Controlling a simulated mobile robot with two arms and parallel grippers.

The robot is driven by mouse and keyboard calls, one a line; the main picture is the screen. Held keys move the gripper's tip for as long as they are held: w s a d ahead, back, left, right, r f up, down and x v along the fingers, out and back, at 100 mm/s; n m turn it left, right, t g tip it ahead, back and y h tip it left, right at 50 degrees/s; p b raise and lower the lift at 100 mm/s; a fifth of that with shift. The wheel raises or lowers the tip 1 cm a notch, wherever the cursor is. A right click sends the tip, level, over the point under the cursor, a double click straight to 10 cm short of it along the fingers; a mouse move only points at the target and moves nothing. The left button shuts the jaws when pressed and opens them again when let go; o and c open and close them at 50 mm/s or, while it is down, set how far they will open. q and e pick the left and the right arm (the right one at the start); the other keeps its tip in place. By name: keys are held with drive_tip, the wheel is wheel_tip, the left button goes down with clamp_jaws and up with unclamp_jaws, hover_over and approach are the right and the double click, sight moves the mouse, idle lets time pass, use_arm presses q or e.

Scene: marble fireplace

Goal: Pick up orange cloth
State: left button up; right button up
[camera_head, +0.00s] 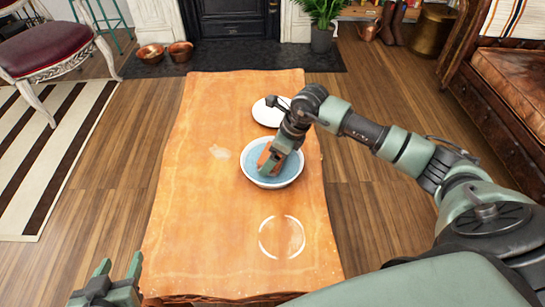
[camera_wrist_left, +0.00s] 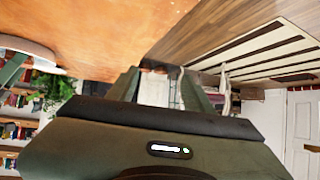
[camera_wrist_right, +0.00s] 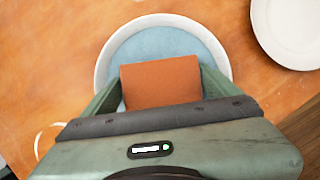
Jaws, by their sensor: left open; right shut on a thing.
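The orange cloth (camera_wrist_right: 160,84) is a folded block. In the right wrist view it sits between the fingers of my right gripper (camera_wrist_right: 158,92), which is shut on it. In the head view the cloth (camera_head: 265,157) and my right gripper (camera_head: 270,163) are at a white-rimmed bowl (camera_head: 297,177) with blue inside. The cloth is over or in the bowl; I cannot tell whether it touches the blue. My left gripper (camera_head: 119,268) is open and empty beside the table's near left corner. It also shows in the left wrist view (camera_wrist_left: 165,85).
The wooden table (camera_head: 190,200) also bears a white plate (camera_head: 266,113) behind the bowl, a pale ring mark (camera_head: 282,237) near the front and a small pale patch (camera_head: 220,152). A chair (camera_head: 45,50) stands left; a leather sofa (camera_head: 510,85) stands right.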

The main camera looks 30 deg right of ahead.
use_arm(q)
drive_tip(key=shift+s+a+f, duration=0.1)
drive_tip(key=shift+s+f, duration=0.15)
use_arm(e)
drive_tip(key=shift+r, duration=0.5)
use_arm(q)
drive_tip(key=s+a+f+g+y+p, duration=0.1)
drive_tip(key=s+a+f+g+p, duration=0.1)
drive_tip(key=s, duration=0.4)
drive_tip(key=s+a+f+g+y+p, duration=0.1)
drive_tip(key=s+a+f+g+p, duration=0.1)
drive_tip(key=s+g, duration=0.3)
drive_tip(key=shift+s+f, duration=0.25)
drive_tip(key=shift+s, duration=0.4)
use_arm(e)
wheel_tip(320, 180, up, 19)
drive_tip(key=o, duration=0.8)
drive_tip(key=c, duration=0.5)
